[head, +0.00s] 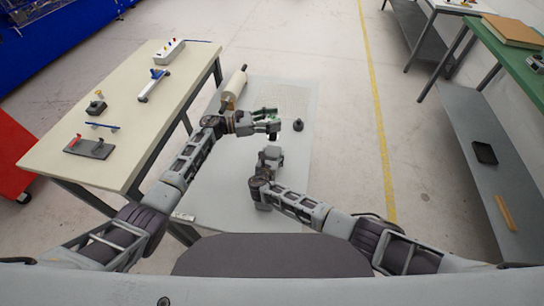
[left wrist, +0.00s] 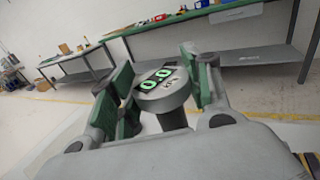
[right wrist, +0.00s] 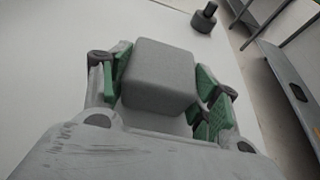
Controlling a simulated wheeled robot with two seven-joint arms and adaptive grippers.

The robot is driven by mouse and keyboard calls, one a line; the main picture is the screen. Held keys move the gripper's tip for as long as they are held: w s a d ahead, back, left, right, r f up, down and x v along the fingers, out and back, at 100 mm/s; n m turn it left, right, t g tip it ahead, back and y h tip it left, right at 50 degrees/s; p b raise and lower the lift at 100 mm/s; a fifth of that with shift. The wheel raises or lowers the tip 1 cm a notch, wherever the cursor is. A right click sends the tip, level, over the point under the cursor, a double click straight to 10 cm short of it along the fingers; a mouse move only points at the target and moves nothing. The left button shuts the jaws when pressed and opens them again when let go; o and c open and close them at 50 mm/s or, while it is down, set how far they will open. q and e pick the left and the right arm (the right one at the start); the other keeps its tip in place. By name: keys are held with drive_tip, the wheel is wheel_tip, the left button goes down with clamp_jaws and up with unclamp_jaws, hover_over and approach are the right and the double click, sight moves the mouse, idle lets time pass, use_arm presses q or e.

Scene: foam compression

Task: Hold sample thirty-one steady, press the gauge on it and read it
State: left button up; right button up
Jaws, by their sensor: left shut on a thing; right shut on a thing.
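My left gripper (head: 270,122) is shut on the gauge (left wrist: 163,92), a round grey device with a dark display and green digits that look like 0.0. In the head view the gauge is mostly hidden by the fingers. My right gripper (head: 272,158) is shut on a plain grey foam block (right wrist: 160,75), one green pad on each side. No number shows on the block. The block is low over the white tabletop; I cannot tell whether it touches it. In the head view the left gripper is just beyond the right one. Contact between gauge and block cannot be seen.
A dark knobbed weight (head: 298,125) stands on the white table (head: 296,95), right of my left gripper. A beige bench (head: 130,100) with small tools stands left. The table's right side is clear.

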sight(269, 136)
use_arm(q)
drive_tip(key=shift+f, duration=4.6)
idle(2.7)
drive_tip(key=shift+r, duration=0.15)
